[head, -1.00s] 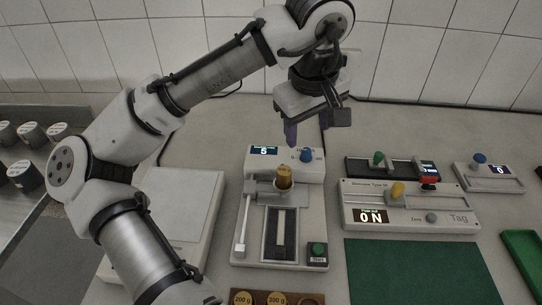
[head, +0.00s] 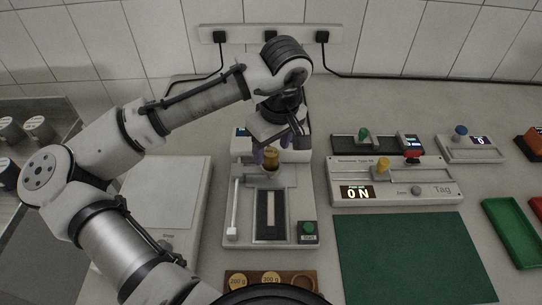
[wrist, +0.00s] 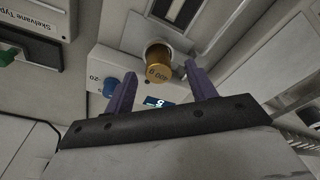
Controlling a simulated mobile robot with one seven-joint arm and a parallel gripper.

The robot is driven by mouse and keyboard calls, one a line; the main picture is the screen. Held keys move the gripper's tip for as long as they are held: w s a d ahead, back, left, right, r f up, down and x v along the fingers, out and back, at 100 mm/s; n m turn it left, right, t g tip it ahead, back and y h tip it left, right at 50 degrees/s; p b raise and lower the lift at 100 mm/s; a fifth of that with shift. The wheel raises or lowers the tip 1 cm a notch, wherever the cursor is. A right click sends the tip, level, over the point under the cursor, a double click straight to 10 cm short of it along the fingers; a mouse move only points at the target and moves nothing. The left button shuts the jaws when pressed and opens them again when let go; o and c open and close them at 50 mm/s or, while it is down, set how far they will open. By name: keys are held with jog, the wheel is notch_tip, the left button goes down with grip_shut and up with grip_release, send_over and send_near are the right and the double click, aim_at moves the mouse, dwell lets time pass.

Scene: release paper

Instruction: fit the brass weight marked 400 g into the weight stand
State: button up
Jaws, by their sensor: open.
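The brass weight (head: 271,160) stands in a holder on the white tester (head: 239,205). In the wrist view the weight (wrist: 158,65) shows its top with an upside-down marking that looks like 400 g. My gripper (head: 272,147) is open and empty just above and behind the weight. In the wrist view its two purple fingers (wrist: 161,74) stand to either side of the weight, apart from it. The weight stand (head: 231,290) is a brown block at the bottom edge, holding weights marked 200 g (head: 237,281) and 300 g (head: 271,279). Its right-hand socket (head: 302,284) is empty.
A lever (head: 233,232) and a green button (head: 308,227) sit on the tester's front. A white device (head: 400,195) with an ON display and a green mat (head: 410,255) lie to the right. A pale flat-topped unit (head: 165,200) is at the left.

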aim_at(271, 152)
jog(key=shift+w+a+f, duration=0.1)
jog(key=shift+w+f, duration=0.1)
jog(key=shift+f, duration=0.6)
jog(key=shift+w+a+f, duration=0.1)
jog(key=shift+w+f, duration=0.05)
jog(key=shift+f, duration=0.6)
jog(key=shift+c, duration=0.2)
grip_shut()
